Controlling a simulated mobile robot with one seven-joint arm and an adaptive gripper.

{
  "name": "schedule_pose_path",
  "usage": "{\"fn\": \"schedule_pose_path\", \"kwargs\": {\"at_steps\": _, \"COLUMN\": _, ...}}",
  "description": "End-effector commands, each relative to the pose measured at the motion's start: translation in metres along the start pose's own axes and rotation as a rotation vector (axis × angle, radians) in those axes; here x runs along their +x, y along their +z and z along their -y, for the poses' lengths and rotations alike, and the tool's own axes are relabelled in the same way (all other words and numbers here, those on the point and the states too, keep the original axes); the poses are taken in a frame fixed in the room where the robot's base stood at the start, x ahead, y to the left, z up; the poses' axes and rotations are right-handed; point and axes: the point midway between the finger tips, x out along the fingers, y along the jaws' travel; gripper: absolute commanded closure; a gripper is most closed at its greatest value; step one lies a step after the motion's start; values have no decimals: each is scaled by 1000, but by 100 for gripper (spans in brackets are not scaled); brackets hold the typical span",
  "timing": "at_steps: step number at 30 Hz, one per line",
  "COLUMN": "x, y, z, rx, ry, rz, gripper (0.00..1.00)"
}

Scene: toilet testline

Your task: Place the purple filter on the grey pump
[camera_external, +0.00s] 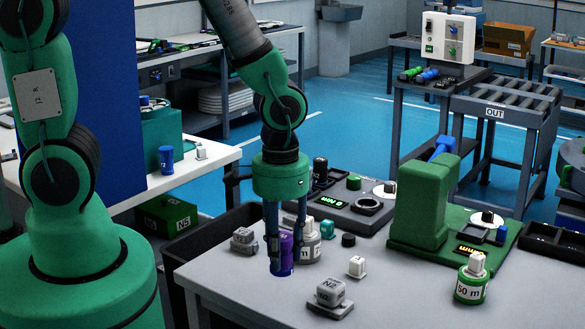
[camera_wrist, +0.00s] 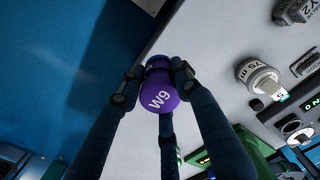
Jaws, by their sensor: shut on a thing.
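The purple filter (camera_external: 286,245), a short cylinder marked W9 in the wrist view (camera_wrist: 161,93), is between the fingers of my gripper (camera_external: 286,246). My gripper is shut on it, with fingertips around its sides. It hangs over the left part of the grey table; its height above the top is unclear. A grey device (camera_external: 343,212) with a green-lit display and a round black-rimmed recess lies behind and to the right. It may be the grey pump. The filter is apart from it.
A bottle with a white cap (camera_external: 309,245) stands close right of the filter. Small grey blocks (camera_external: 329,293) and a white block (camera_external: 357,267) lie near. A green device (camera_external: 425,205) stands right, with a green-banded bottle (camera_external: 471,280) in front.

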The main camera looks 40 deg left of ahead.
Motion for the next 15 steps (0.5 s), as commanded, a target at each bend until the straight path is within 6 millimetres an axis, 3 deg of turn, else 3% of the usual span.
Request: {"fn": "schedule_pose_path", "kwargs": {"at_steps": 15, "x": 9, "y": -78, "z": -40, "rx": -1, "ry": 0, "rz": 0, "gripper": 94}}
